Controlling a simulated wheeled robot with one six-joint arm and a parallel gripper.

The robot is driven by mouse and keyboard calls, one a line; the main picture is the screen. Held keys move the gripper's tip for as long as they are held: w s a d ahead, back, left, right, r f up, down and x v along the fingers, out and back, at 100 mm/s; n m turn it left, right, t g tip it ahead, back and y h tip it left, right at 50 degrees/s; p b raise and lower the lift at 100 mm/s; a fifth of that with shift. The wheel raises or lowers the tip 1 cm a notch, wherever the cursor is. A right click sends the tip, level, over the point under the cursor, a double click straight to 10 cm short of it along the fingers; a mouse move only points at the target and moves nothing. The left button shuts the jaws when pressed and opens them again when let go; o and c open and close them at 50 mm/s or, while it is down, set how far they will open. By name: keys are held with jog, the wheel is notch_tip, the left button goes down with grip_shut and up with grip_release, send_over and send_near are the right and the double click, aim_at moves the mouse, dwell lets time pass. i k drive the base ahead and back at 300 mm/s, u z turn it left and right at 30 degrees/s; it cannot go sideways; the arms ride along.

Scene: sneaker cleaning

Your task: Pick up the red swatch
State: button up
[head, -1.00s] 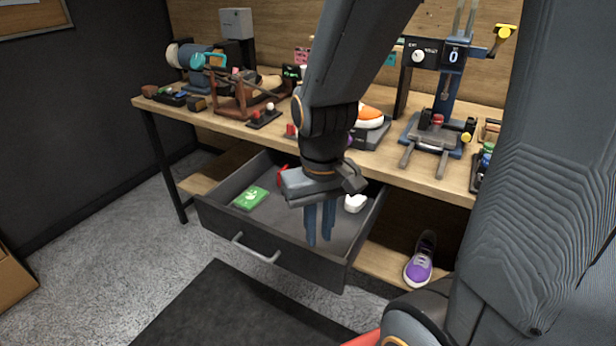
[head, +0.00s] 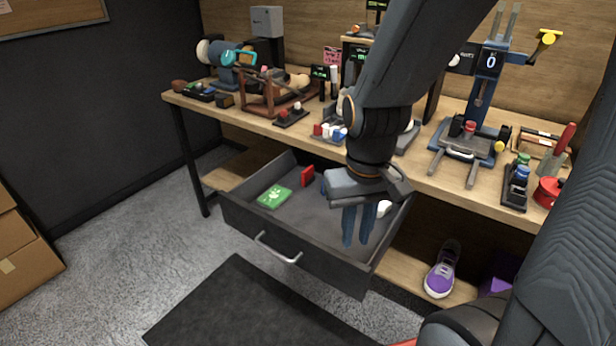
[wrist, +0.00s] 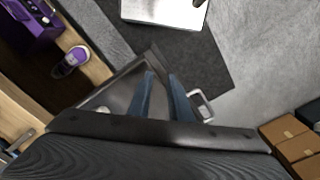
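The red swatch (head: 307,177) stands in the open drawer (head: 310,254), toward its back. A green card with a white mark (head: 274,196) lies to its left in the drawer. My gripper (head: 355,243) points down over the right front part of the drawer, to the right of and nearer than the red swatch. Its two blue fingers are apart and nothing shows between them; they also show in the wrist view (wrist: 162,76). The red swatch is not visible in the wrist view.
A white object (head: 384,208) is in the drawer behind my gripper. The workbench (head: 420,180) above holds several tools. A purple shoe (head: 440,272) is on the lower shelf. A dark mat (head: 240,305) lies before the drawer, and cardboard boxes (head: 25,245) stand at left.

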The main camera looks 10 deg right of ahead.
aim_at(308, 173)
jog(key=u, duration=0.5)
jog(key=k, duration=0.55)
jog(key=u, duration=1.05)
jog(key=i, duration=1.4)
jog(key=z, duration=1.05)
jog(key=i, duration=0.75)
jog(key=z, duration=0.85)
